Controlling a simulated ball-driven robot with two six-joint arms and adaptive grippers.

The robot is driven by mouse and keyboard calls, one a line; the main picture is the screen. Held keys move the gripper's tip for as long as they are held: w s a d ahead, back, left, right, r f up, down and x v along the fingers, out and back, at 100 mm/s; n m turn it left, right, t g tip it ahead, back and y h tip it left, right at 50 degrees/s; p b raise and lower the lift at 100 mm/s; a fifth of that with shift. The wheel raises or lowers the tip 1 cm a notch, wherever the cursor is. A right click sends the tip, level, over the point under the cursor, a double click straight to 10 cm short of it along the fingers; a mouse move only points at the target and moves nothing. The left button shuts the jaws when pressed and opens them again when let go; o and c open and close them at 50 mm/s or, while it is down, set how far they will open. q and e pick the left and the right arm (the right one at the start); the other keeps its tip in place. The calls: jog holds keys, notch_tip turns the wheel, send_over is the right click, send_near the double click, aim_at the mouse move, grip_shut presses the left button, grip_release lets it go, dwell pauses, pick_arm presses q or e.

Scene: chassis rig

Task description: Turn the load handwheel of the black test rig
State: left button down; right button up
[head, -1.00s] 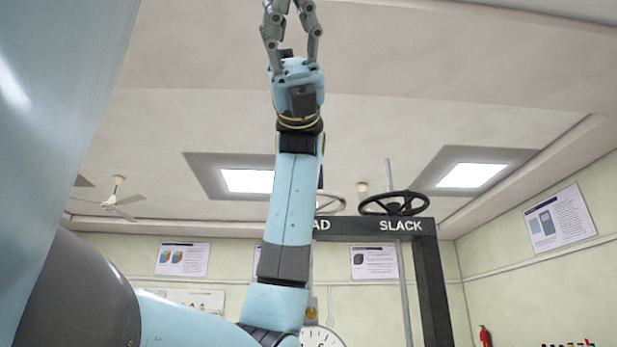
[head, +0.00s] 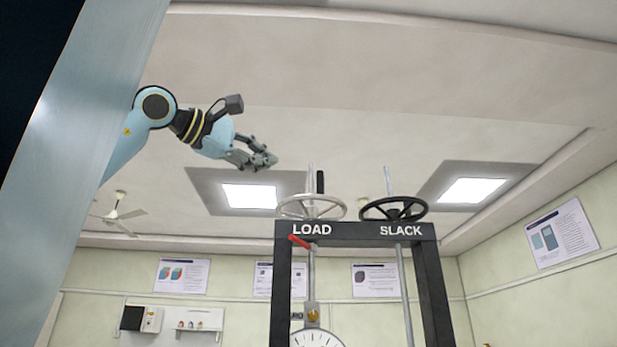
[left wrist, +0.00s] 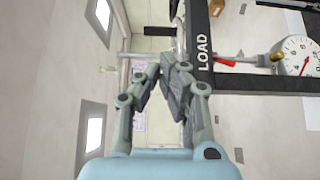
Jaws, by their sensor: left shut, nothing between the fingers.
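The black test rig (head: 357,231) stands at the middle right of the head view, with LOAD and SLACK lettered on its crossbeam. The silver load handwheel (head: 311,207) lies flat above LOAD, with a dark upright handle on its rim. A black handwheel (head: 393,208) sits above SLACK. My left gripper (head: 266,160) is shut and empty, up and left of the load handwheel and apart from it. In the left wrist view my left gripper (left wrist: 172,75) points toward the rig beam (left wrist: 198,40), and its fingers partly hide the load wheel. My right gripper is not in view.
A red lever (head: 299,242) and a dial gauge (head: 318,339) are on the rig below LOAD. Screw rods rise above both wheels. Wall posters (head: 182,276) and a ceiling fan (head: 118,212) are farther back. The space between my gripper and the load wheel looks clear.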

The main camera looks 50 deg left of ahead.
aim_at(319, 182)
pick_arm(q)
jog(key=w+p, duration=0.2)
jog(key=w, duration=0.1)
jog(key=w+p, duration=0.2)
jog(key=w, duration=0.2)
jog(key=w+p, duration=0.2)
jog(key=w, duration=0.2)
jog(key=shift+w+a+r, duration=0.15)
jog(key=shift+a+r, duration=0.05)
jog(key=shift+a, duration=0.1)
jog(key=shift+w+f, duration=0.15)
jog(key=shift+w, duration=0.25)
jog(key=shift+w+d+p, duration=0.15)
jog(key=shift+w+p, duration=0.3)
jog(key=shift+p, duration=0.45)
jog(key=shift+w, duration=0.15)
jog(key=shift+f, duration=0.1)
